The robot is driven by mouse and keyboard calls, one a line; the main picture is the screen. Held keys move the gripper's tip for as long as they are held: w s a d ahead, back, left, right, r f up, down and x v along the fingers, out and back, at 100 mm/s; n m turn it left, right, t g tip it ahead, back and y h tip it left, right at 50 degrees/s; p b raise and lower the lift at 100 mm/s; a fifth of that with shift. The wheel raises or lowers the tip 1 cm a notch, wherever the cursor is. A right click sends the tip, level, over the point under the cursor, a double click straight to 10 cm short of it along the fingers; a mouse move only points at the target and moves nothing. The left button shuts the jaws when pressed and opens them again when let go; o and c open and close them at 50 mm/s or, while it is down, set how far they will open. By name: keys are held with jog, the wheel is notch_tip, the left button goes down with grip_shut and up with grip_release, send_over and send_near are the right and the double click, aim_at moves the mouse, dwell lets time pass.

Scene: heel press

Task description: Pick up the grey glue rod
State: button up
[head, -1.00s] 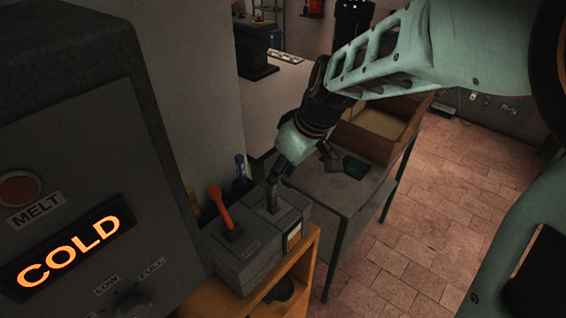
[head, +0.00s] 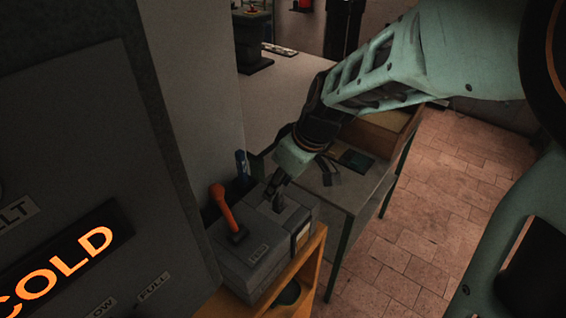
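My gripper (head: 274,193) points down over the right one of two grey boxes (head: 286,217) on an orange-yellow stand. Its fingertips are at a dark slot in the box top. A small dark grey piece (head: 279,206) shows at the slot just below the fingers; I cannot tell whether this is the grey glue rod or whether the fingers touch it. The finger gap is too small and dark to read.
A large grey machine with a lit "COLD" sign (head: 62,262) fills the left side. A blue item (head: 241,163) stands behind the boxes by the wall. The tiled floor at right is clear.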

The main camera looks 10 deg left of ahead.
jog(key=shift+x, duration=0.8)
jog(key=shift+r, duration=0.1)
grip_shut()
notch_tip(320, 180, up, 9)
jog(key=p, duration=0.5)
jog(key=shift+r, duration=0.55)
